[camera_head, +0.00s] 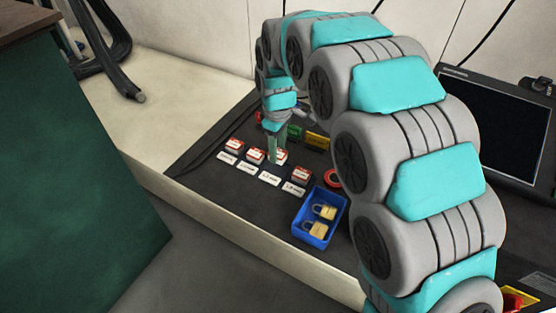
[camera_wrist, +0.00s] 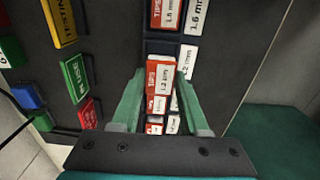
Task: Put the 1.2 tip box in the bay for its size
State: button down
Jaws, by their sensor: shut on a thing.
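My gripper (camera_wrist: 161,74) is shut on a red and white tip box (camera_wrist: 160,76), with a green finger on each side of it. The box's label appears to read 1.2. In the head view the held box (camera_head: 281,157) is at the third place in the row, behind the 1.2 mm card (camera_head: 269,178). In the wrist view that card (camera_wrist: 187,60) is beside the box, partly covered. A dark bay edge (camera_wrist: 160,46) shows just beyond the box. I cannot tell whether the box rests on the bay floor or hangs above it.
Other tip boxes stand at the 1.6 mm card (camera_head: 293,188) and behind two cards to the left (camera_head: 247,170). Green (camera_head: 294,131) and yellow (camera_head: 317,141) labelled pieces are behind.

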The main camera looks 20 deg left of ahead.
jog(key=shift+f, duration=1.95)
jog(key=shift+f, duration=0.1)
jog(key=shift+c, duration=2.1)
grip_release()
notch_tip(320, 180, up, 12)
jog(key=shift+r+p, duration=0.1)
jog(key=shift+p, duration=0.4)
